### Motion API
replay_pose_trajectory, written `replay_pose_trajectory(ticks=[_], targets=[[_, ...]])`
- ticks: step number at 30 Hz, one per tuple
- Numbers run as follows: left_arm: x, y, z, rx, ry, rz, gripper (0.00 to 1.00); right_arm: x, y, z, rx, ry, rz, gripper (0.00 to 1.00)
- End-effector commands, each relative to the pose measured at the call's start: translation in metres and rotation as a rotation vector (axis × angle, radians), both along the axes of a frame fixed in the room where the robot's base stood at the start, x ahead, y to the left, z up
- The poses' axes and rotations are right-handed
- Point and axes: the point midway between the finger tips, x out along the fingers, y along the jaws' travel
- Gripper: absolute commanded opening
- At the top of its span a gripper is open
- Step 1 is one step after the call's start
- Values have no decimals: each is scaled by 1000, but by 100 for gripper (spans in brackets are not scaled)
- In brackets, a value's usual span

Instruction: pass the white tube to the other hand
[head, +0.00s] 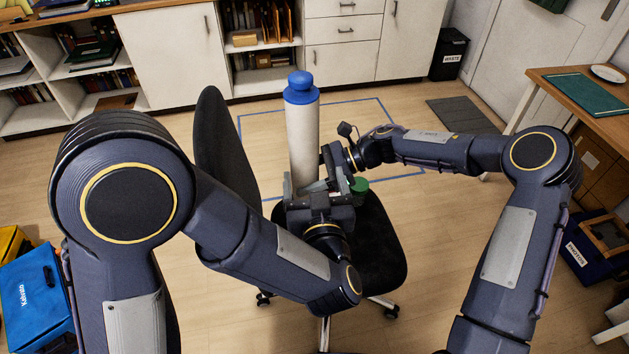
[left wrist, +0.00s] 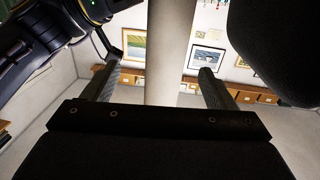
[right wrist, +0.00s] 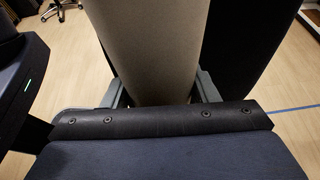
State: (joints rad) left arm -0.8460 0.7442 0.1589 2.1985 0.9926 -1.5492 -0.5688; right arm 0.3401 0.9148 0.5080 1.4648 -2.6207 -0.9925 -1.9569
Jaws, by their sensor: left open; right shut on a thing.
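The white tube (head: 303,140) with a blue cap stands upright in front of me, above the office chair's seat. My right gripper (head: 328,160) comes in from the right and is shut on the tube; in the right wrist view the tube (right wrist: 155,50) fills the space between its fingers (right wrist: 163,90). My left gripper (head: 307,188) is open, lower down on the near side of the tube. In the left wrist view the tube (left wrist: 170,50) passes between its spread fingers (left wrist: 155,85), with gaps on both sides. The tube's lower end is hidden behind my left gripper.
A black office chair (head: 380,250) stands just under the tube, its backrest (head: 222,140) to the left. A desk (head: 590,95) stands at right, cabinets (head: 170,55) at the back. Floor around the chair is largely clear.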

Motion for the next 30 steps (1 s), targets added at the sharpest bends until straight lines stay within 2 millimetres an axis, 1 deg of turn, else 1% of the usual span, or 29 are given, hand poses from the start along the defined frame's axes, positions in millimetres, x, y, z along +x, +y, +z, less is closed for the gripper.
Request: replay_pose_trajectory(ticks=[2, 5, 8, 15, 21, 25, 30], targets=[[0, 0, -1, 11, -8, 14, 79, 0, 0, 1, 1, -1, 0, 20], [8, 1, -1, 12, -13, 23, 79, 0, 0, 1, 1, -1, 0, 20], [23, 3, -1, 12, -13, 24, 79, 0, 0, 1, 1, -1, 0, 20], [70, 6, -1, 12, -13, 23, 79, 0, 0, 1, 1, -1, 0, 20], [101, 6, 0, 11, -13, 20, 79, 0, 0, 1, 1, -1, 0, 20], [113, 7, -1, 12, -12, 19, 79, 0, 0, 1, 1, -1, 0, 20], [118, 7, -1, 12, -12, 17, 79, 0, 0, 1, 1, -1, 0, 20]])
